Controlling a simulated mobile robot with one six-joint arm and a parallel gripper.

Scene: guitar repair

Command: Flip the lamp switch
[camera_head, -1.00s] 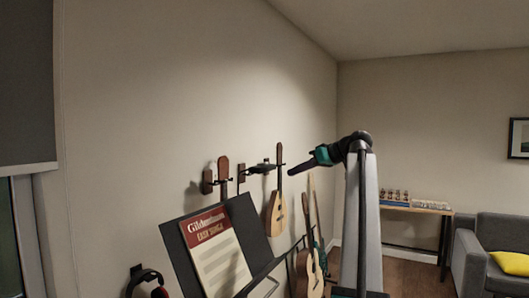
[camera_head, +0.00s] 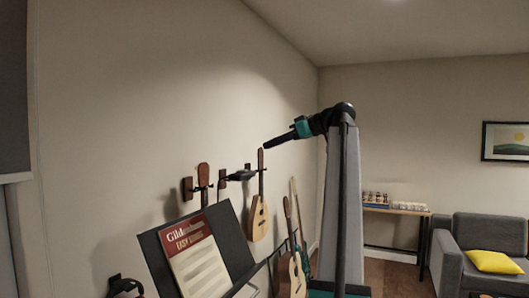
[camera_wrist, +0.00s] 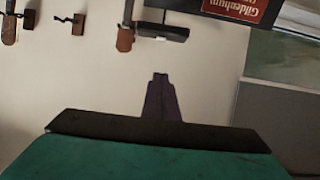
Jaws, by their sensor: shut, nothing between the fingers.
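My gripper (camera_head: 267,146) is shut and empty, a thin dark tip in front of a teal wrist. In the head view it is raised in front of the wall, by the top of a small hanging guitar's neck. In the wrist view its closed fingers (camera_wrist: 160,79) point at bare wall. A flat black fixture (camera_head: 241,174) sticks out from the wall; it may be the lamp, but I cannot tell. A black box-like thing shows in the wrist view (camera_wrist: 163,32), beyond the fingertips and apart from them. I cannot make out a switch.
A music stand with a song book (camera_head: 195,258) stands at lower left. Wooden wall hangers (camera_head: 187,189) and guitars (camera_head: 258,218) line the wall. A narrow table (camera_head: 398,211) and grey sofa (camera_head: 447,258) are farther back right. Air around my gripper looks clear.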

